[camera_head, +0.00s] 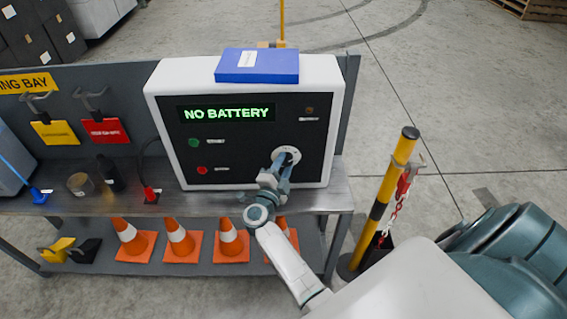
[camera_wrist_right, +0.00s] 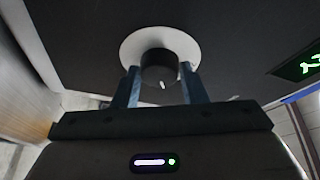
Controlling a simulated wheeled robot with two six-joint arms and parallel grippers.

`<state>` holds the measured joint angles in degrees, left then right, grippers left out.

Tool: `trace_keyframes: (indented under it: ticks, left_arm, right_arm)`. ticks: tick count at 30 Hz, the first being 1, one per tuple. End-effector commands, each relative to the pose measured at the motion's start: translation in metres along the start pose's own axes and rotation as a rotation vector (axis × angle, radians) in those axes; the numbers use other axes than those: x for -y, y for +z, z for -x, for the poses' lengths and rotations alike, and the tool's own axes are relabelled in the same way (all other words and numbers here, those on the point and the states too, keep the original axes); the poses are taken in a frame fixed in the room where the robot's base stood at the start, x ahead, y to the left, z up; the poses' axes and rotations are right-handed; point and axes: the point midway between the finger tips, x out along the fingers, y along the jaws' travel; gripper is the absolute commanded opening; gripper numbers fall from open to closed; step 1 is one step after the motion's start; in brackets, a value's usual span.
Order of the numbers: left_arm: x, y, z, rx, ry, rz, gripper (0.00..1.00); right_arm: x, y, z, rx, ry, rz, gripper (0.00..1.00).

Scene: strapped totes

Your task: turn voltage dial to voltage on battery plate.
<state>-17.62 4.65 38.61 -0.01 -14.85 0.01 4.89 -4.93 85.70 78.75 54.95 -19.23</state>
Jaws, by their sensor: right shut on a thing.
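The voltage dial is a dark knob (camera_wrist_right: 159,66) on a round white plate (camera_wrist_right: 186,42), low on the right of the charger's black front. In the head view the white dial plate (camera_head: 287,152) is partly hidden by my right gripper (camera_head: 281,165). My right gripper (camera_wrist_right: 160,78) is shut on the knob, one finger on each side of it. A short white mark shows on the knob in the wrist view. The charger (camera_head: 166,108) shows "NO BATTERY" in green on its display (camera_head: 226,113). I cannot make out a battery plate. My left gripper is not in view.
A blue box (camera_head: 258,67) lies on the charger. The red clamp (camera_head: 151,194) and blue clamp (camera_head: 40,195) rest on the grey bench (camera_head: 210,203). Several orange cones (camera_head: 181,240) stand on the lower shelf. A yellow-black post (camera_head: 385,195) stands to the right.

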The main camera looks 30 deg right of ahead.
Motion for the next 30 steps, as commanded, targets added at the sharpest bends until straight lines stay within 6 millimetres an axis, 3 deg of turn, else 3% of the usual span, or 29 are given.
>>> trace_keyframes:
  ticks: [21,22,24,30]
  left_arm:
    - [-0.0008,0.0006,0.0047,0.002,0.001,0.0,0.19]
    - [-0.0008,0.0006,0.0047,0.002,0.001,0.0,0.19]
    - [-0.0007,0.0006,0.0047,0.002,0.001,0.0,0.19]
    - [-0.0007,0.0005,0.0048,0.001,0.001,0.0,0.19]
  right_arm:
    - [-0.0001,0.0,0.0001,0.005,0.029,-0.064,0.16]
    - [-0.0001,0.0,0.0001,0.005,0.028,-0.064,0.44]
    - [-0.0001,0.0,0.0001,0.005,0.028,-0.064,0.58]
    - [0.0002,-0.0001,0.0,0.005,0.028,-0.064,0.6]
